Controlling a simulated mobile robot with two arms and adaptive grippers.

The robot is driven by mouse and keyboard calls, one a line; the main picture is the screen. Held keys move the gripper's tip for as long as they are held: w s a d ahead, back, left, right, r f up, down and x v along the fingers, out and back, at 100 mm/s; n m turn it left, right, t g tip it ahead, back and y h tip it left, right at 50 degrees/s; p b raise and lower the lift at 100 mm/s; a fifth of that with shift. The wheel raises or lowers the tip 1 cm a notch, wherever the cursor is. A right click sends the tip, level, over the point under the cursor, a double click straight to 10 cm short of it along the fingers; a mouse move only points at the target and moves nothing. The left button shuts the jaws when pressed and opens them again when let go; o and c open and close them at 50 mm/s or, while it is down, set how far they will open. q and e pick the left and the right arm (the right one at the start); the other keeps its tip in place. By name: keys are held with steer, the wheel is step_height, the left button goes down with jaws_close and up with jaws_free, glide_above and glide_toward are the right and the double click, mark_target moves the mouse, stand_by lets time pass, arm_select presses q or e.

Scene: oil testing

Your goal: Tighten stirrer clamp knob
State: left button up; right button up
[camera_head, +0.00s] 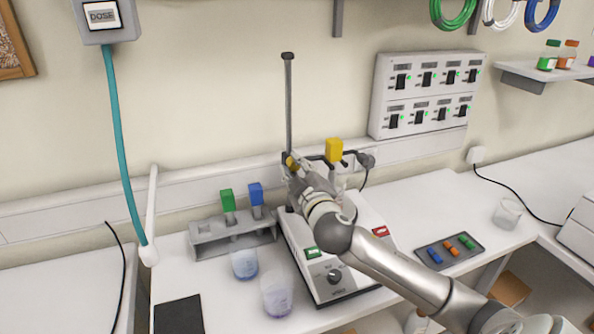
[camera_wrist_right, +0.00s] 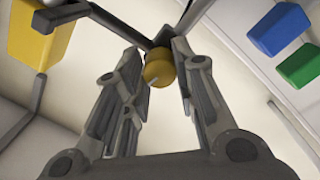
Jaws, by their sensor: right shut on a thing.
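The stirrer clamp knob is a small round yellow knob (camera_wrist_right: 158,68) with a pale line on its face, at the tips of my right gripper's fingers in the wrist view. In the head view a bit of it (camera_head: 290,161) shows beside the stand's upright rod (camera_head: 289,105). My right gripper (camera_head: 294,170) is shut on the knob; the fingers sit on either side of it. The dark clamp arm (camera_wrist_right: 65,14) runs from the knob towards a yellow block (camera_head: 333,150), which also shows in the wrist view (camera_wrist_right: 38,38). My left gripper is out of view.
The white stirrer base (camera_head: 318,275) stands below my right arm. To its left are a grey rack (camera_head: 207,242) with green and blue blocks and two beakers, one blue-tinted (camera_head: 244,264) and one purple-tinted (camera_head: 277,297). A dark tray (camera_head: 450,252) and an empty beaker (camera_head: 508,213) are right.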

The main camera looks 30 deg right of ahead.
steer(key=m, duration=0.3)
steer(key=shift+m, duration=0.3)
steer(key=m, duration=0.3)
steer(key=shift+p, duration=0.35)
steer(key=m+p, duration=0.2)
steer(key=m, duration=0.2)
steer(key=shift+r+m+y, duration=0.15)
steer(key=shift+m+y, duration=0.15)
steer(key=shift+m, duration=0.1)
steer(key=m+p, duration=0.2)
steer(key=m, duration=0.2)
steer(key=shift+g+p, duration=0.3)
steer(key=shift+p, duration=0.1)
steer(key=shift+m+y, duration=0.3)
steer(key=shift+y, duration=0.1)
steer(key=o, duration=1.1)
steer(key=shift+c, duration=0.2)
steer(key=f+v, duration=0.1)
steer(key=v, duration=1.1)
steer(key=shift+r, duration=0.25)
